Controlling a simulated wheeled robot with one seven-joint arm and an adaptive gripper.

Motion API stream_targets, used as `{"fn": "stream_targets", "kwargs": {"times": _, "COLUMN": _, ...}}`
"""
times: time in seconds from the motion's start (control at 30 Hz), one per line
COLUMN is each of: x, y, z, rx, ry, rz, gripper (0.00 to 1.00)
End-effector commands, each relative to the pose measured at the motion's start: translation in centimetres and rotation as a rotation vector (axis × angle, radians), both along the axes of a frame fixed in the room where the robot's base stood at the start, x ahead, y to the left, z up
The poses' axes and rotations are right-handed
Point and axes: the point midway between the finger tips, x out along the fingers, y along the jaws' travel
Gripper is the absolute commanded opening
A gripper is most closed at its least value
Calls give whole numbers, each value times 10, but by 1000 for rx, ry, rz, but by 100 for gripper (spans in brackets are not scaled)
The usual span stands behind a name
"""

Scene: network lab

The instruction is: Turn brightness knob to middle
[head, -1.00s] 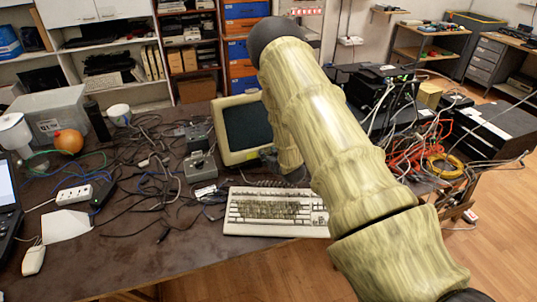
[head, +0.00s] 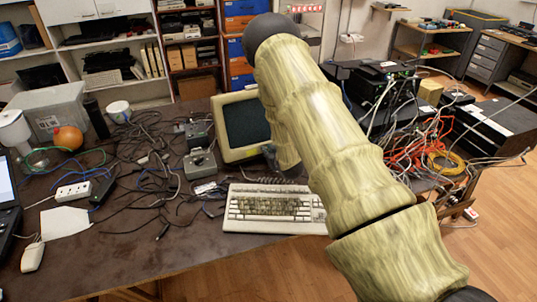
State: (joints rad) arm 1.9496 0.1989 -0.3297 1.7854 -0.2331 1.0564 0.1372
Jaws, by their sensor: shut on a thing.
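The cream CRT monitor (head: 243,156) with a dark screen (head: 246,124) stands at the back middle of the table. My arm comes in from the lower right, bends at the top and reaches down to the monitor's lower right front. A small dark grey part of my gripper (head: 269,152) shows at that corner, close against the bezel. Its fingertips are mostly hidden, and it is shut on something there. The brightness knob is too small or covered to make out, so its angle cannot be told.
A cream keyboard (head: 275,222) lies in front of the monitor. Grey boxes (head: 200,164) and tangled black cables are to its left. Black equipment with red and white cables (head: 425,150) is to the right. The table's front middle is clear.

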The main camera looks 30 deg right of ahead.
Motion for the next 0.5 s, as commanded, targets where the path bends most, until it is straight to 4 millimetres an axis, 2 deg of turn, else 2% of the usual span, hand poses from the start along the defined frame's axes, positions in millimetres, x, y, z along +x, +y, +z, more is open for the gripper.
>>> {"fn": "stream_targets", "kwargs": {"times": 0.2, "x": 0, "y": 0, "z": -1, "rx": -72, "ry": 11, "rz": 23, "gripper": 0}}
{"fn": "stream_targets", "kwargs": {"times": 0.47, "x": 0, "y": 0, "z": 0, "rx": -76, "ry": 13, "rz": 23, "gripper": 0}}
{"fn": "stream_targets", "kwargs": {"times": 0.5, "x": 0, "y": 0, "z": 0, "rx": -76, "ry": 13, "rz": 23, "gripper": 17}}
